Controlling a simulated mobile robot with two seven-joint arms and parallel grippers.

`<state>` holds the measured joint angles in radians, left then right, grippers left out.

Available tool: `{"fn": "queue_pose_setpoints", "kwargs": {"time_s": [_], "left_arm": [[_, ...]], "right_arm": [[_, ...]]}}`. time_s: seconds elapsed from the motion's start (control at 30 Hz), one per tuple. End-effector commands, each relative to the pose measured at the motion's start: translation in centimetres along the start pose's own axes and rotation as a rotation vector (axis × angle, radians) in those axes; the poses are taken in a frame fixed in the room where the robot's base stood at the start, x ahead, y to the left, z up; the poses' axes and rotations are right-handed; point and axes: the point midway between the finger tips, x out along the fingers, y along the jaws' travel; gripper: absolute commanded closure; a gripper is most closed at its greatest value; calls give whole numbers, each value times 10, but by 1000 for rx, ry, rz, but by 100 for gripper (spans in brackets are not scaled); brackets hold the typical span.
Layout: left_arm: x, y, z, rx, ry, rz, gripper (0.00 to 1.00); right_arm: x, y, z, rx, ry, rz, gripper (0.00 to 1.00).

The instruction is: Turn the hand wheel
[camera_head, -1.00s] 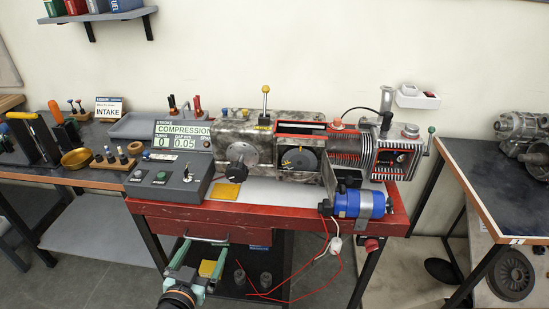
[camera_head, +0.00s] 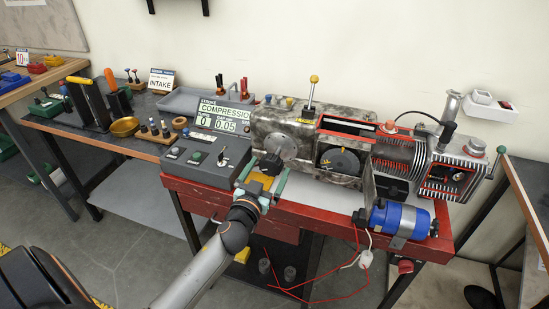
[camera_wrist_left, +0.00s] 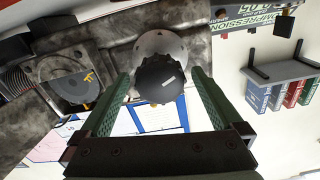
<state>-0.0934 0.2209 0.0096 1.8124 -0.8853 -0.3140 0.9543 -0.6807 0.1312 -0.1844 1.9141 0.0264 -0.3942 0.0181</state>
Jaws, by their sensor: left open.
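The hand wheel, a black knob (camera_head: 270,162) with a white mark, stands out from a round grey disc (camera_head: 281,146) at the left end of the engine. It also shows in the left wrist view as a black knob (camera_wrist_left: 160,80). My left gripper (camera_head: 266,170) is open in front of the knob. In the wrist view its green fingers (camera_wrist_left: 158,84) lie to either side of the knob, with gaps and no clear contact. How deep the knob sits between them is hard to tell. My right gripper is not in view.
A control box with a display (camera_head: 222,118) reading COMPRESSION stands close left of my gripper. A dark dial (camera_head: 340,160) and a blue motor (camera_head: 398,219) lie to the right. Red wires (camera_head: 325,298) hang below the red bench (camera_head: 335,216). A wall shelf shows in the wrist view.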

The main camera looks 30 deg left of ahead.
Motion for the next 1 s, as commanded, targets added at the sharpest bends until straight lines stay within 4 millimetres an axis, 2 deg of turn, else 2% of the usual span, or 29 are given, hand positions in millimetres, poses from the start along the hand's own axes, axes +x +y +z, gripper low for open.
{"fn": "queue_pose_setpoints", "kwargs": {"time_s": [0.1, 0.3, 0.7, 1.0], "left_arm": [[20, 0, -1, 1, 1, 0, 0], [40, 0, 0, 1, 1, 1, 0], [46, 0, 0, 0, 0, 1, 0], [46, 0, 0, 0, -1, 1, 34]], "right_arm": [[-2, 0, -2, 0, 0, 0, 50], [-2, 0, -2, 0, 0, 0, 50], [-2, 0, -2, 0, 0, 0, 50], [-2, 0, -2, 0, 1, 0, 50]]}}
